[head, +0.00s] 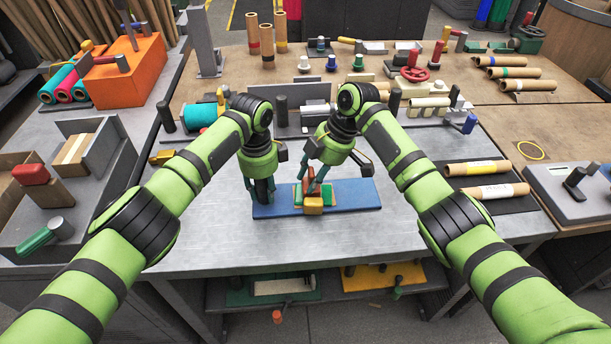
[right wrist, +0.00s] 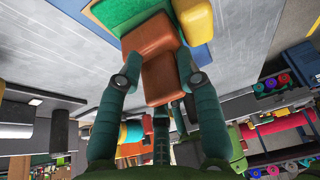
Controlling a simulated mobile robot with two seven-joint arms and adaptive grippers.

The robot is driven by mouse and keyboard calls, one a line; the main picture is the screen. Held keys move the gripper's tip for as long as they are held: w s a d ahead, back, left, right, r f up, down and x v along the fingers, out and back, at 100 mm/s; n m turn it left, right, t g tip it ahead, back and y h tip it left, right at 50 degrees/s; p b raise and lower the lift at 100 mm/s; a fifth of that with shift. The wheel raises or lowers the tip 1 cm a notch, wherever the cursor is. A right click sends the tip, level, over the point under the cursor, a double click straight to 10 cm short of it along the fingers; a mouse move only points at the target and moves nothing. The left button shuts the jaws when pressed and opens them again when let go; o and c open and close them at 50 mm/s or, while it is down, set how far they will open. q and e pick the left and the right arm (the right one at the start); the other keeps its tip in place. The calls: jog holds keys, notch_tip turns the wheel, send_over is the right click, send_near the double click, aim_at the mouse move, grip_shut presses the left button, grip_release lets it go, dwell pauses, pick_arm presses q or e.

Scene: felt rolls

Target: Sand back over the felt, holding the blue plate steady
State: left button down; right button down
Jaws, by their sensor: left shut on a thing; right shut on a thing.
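The blue plate (head: 355,194) lies flat near the front of the grey table. A small green felt piece (head: 327,190) lies on its middle, partly hidden. My left gripper (head: 263,196) is low at the plate's left end, shut on it; its fingertips are hard to see. My right gripper (head: 315,187) is shut on a red-brown sanding block (right wrist: 162,80), above the felt. A yellow block (head: 313,206) sits at the near side of the felt; it also shows in the right wrist view (right wrist: 192,22). I cannot tell whether the sanding block touches the felt.
A metal fixture (head: 300,118) stands behind the plate. An orange box (head: 122,72) stands at left. Bare grey tabletop surrounds the plate. A shelf with trays (head: 375,277) is below.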

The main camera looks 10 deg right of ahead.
pick_arm(q)
jog(key=shift+a, duration=0.15)
pick_arm(e)
send_over(363, 191)
jog(key=shift+s, duration=0.1)
pick_arm(q)
jog(key=shift+f, duration=0.1)
pick_arm(e)
jog(key=c, duration=0.8)
grip_release()
jog(key=shift+c, duration=0.2)
jog(key=v, duration=1.2)
jog(key=shift+d, duration=0.15)
pick_arm(q)
grip_release()
